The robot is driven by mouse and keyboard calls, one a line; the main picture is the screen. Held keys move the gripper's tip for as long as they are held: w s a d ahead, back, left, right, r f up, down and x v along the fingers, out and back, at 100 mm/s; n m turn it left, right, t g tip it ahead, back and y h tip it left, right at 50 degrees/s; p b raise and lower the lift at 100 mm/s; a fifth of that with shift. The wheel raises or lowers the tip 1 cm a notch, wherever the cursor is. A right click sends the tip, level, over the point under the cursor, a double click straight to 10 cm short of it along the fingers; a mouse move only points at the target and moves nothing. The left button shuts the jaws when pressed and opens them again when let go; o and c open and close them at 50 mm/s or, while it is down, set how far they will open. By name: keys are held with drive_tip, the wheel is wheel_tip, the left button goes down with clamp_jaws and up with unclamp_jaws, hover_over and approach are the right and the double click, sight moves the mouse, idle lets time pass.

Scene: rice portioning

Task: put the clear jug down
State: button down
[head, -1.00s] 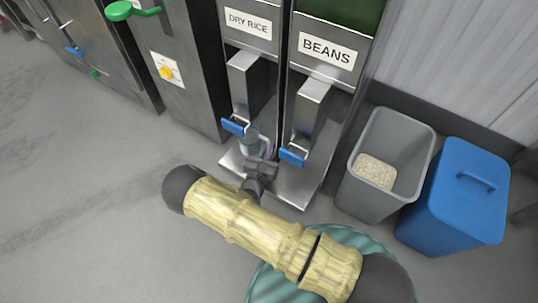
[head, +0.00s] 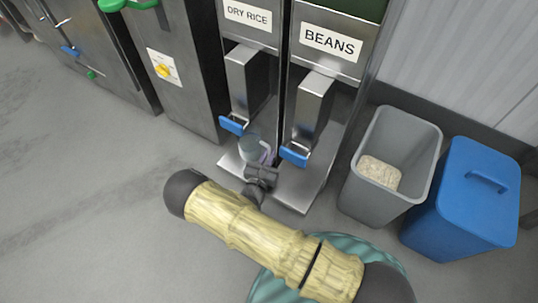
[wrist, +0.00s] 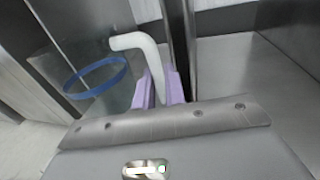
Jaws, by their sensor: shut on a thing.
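The clear jug (head: 249,147) is at the base of the dry rice dispenser, under its spout and just right of the blue lever. In the wrist view the jug (wrist: 95,77) is see-through, with a blue ring around it and a pale handle (wrist: 146,52). My gripper (head: 266,160) is at the jug's near right side. Its purple fingers (wrist: 160,88) are shut on the handle in the wrist view. I cannot clearly tell whether the jug touches the metal shelf (head: 232,165) below it, or whether anything is in it.
The beans dispenser (head: 316,105) stands right beside, with its own blue lever (head: 294,156) close to my gripper. A grey bin (head: 365,190) with pale grains and a blue lidded bin (head: 463,205) stand to the right. The floor at left is open.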

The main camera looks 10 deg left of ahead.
drive_tip(key=c, duration=1.5)
unclamp_jaws()
drive_tip(key=shift+f, duration=0.1)
drive_tip(key=shift+o, duration=0.2)
drive_tip(key=shift+s+r, duration=0.1)
drive_tip(key=shift+r, duration=0.2)
drive_tip(key=s+a+p, duration=0.1)
drive_tip(key=s+p, duration=0.6)
drive_tip(key=s, duration=0.4)
drive_tip(key=shift+s+a, duration=0.35)
drive_tip(key=shift+a, duration=0.05)
